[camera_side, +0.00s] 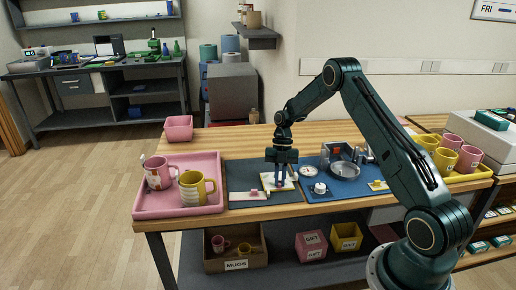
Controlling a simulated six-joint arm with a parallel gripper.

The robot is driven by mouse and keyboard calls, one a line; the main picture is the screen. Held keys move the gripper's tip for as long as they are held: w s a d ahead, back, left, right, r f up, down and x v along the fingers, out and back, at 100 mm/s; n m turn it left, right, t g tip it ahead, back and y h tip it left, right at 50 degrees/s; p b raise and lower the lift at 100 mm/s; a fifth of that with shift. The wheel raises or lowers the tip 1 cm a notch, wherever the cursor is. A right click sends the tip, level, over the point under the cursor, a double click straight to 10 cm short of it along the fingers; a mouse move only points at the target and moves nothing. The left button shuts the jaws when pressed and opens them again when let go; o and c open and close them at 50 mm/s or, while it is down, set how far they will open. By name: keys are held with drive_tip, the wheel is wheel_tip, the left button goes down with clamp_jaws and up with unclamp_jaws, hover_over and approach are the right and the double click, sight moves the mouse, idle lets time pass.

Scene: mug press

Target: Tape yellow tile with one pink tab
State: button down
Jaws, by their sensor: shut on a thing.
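My gripper (281,178) points straight down over the grey mat, low above a pale square with yellow on it (291,185), which looks like the yellow tile. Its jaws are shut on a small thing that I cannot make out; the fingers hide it. Whether it touches the pale square I cannot tell. Just left of the gripper a small pink piece (254,191) sits on a pale strip on the grey mat (240,174). It may be a pink tab or its holder; it is too small to tell.
A pink tray (145,210) with a pink mug (158,176) and a yellow striped mug (193,190) stands left. A blue mat (325,195) with a round metal dish (345,171) lies right. More mugs (452,142) stand far right. A pink bin (179,128) stands behind.

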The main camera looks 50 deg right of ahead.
drive_tip(key=c, duration=1.4)
unclamp_jaws()
drive_tip(key=shift+c, duration=0.2)
drive_tip(key=shift+v, duration=3.55)
drive_tip(key=shift+d+r, duration=0.1)
drive_tip(key=shift+r, duration=0.05)
drive_tip(key=shift+r, duration=0.1)
